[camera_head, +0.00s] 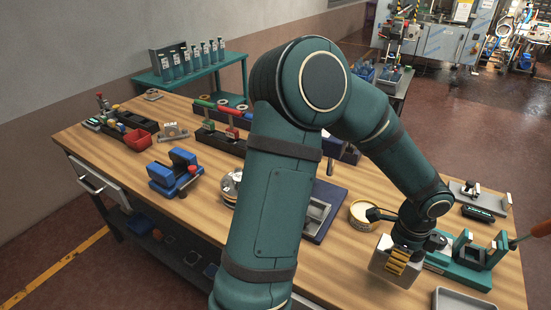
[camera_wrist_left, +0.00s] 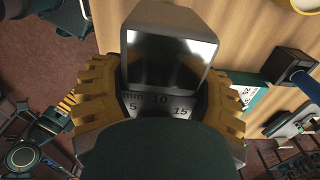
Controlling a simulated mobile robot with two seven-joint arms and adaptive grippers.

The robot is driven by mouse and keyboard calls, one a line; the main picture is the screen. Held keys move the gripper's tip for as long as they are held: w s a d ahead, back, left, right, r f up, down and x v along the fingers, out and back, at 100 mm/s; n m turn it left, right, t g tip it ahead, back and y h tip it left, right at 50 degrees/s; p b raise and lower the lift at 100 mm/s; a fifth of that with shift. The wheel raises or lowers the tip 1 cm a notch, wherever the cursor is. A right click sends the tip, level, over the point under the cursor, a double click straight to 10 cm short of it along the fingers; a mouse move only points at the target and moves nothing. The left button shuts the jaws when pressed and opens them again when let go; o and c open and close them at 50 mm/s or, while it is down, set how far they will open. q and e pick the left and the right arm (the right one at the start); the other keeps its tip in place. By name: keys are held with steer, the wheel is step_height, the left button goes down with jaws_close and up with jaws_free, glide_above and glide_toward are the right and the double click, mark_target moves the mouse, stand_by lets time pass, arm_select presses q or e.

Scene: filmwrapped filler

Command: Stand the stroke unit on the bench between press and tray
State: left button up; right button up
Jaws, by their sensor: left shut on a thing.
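My left gripper (camera_head: 398,262) hangs over the bench's front right part, with yellow ribbed fingers. It is shut on a silver block, which I take as the stroke unit (camera_head: 381,254). In the left wrist view the stroke unit (camera_wrist_left: 168,22) sits between the fingers (camera_wrist_left: 160,105), with a dark glossy face and a scale marked mm, 5, 10, 15. I cannot tell whether its bottom touches the bench. A green fixture with two uprights, probably the press (camera_head: 462,272), stands just right of the gripper. A grey tray (camera_head: 462,304) lies at the bottom edge, partly cut off. My right gripper is not in view.
The wooden bench (camera_head: 350,270) has bare room left of the gripper. A round yellow tin (camera_head: 362,222) stands behind the gripper. A blue clamp-like fixture (camera_head: 176,177) stands at left. My left arm hides the bench's middle.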

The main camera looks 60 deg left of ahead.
mark_target(388, 239)
arm_select(q)
steer(key=a+r+m, duration=0.1)
steer(key=m, duration=0.1)
steer(key=a+r+m+p, duration=0.1)
steer(key=m, duration=0.2)
steer(key=shift+a+r, duration=0.2)
steer(key=shift+r, duration=0.05)
steer(key=m, duration=0.1)
steer(key=a+r+m, duration=0.1)
steer(key=m, duration=0.1)
steer(key=shift+s+a+p, duration=0.15)
steer(key=shift+p, duration=0.25)
step_height(388, 239, down, 9)
steer(key=shift+f+b, duration=0.2)
steer(key=shift+b, duration=0.8)
steer(key=shift+f, duration=0.35)
steer(key=o, duration=1.3)
steer(key=shift+f, duration=0.1)
steer(key=shift+o, duration=0.2)
